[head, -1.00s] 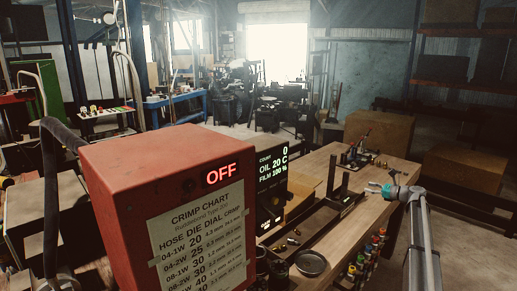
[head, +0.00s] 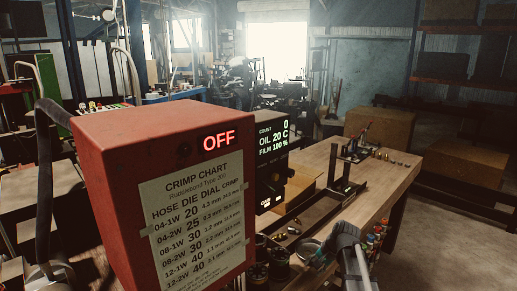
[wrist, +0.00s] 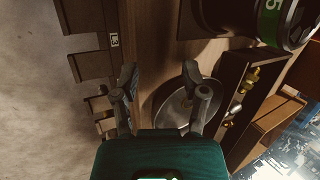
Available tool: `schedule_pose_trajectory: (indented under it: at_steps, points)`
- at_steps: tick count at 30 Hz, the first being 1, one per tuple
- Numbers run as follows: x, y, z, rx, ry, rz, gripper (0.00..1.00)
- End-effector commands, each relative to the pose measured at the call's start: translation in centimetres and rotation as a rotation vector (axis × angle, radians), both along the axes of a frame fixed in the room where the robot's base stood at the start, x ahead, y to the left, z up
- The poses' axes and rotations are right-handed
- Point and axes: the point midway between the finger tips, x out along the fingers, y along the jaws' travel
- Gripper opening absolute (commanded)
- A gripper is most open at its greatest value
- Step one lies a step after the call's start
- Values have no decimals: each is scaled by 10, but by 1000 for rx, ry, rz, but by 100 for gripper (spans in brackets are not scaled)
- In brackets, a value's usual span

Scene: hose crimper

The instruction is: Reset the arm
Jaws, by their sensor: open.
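My gripper (wrist: 160,76) is open in the wrist view, its two dark fingers spread apart in front of the teal body. Nothing is between the fingers. A round metal dish (wrist: 172,108) lies below and beyond the right finger. In the head view my arm comes down at the lower right, beside the bench's near part. The fingers are too small and partly hidden to make out there. The red crimper (head: 110,170) shows a lit "OFF" display and a crimp chart (head: 197,220) on its front.
The wooden bench (head: 385,172) carries a dark upright bracket (head: 340,180) and small fittings. A dark cylinder with a green band (wrist: 270,22) is close at the wrist view's upper right. A tray with brass fittings (wrist: 250,80) lies right of the dish.

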Motion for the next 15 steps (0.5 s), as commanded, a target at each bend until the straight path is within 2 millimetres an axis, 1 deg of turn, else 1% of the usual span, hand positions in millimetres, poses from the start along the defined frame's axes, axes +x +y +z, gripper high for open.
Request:
schedule_pose_trajectory:
  at_steps: [1, 3, 6, 9, 10, 12, 15]
  points:
    - [-33, 11, -13, -63, -6, 78, 57]
    - [-64, 18, -24, -154, -13, 190, 57]
    - [-104, 24, -36, -270, -17, 344, 57]
    - [-135, 25, -44, -365, -14, 472, 57]
    - [-142, 25, -46, -387, -13, 504, 57]
    - [-155, 24, -49, -430, -9, 564, 57]
    - [-165, 22, -50, -467, -5, 616, 57]
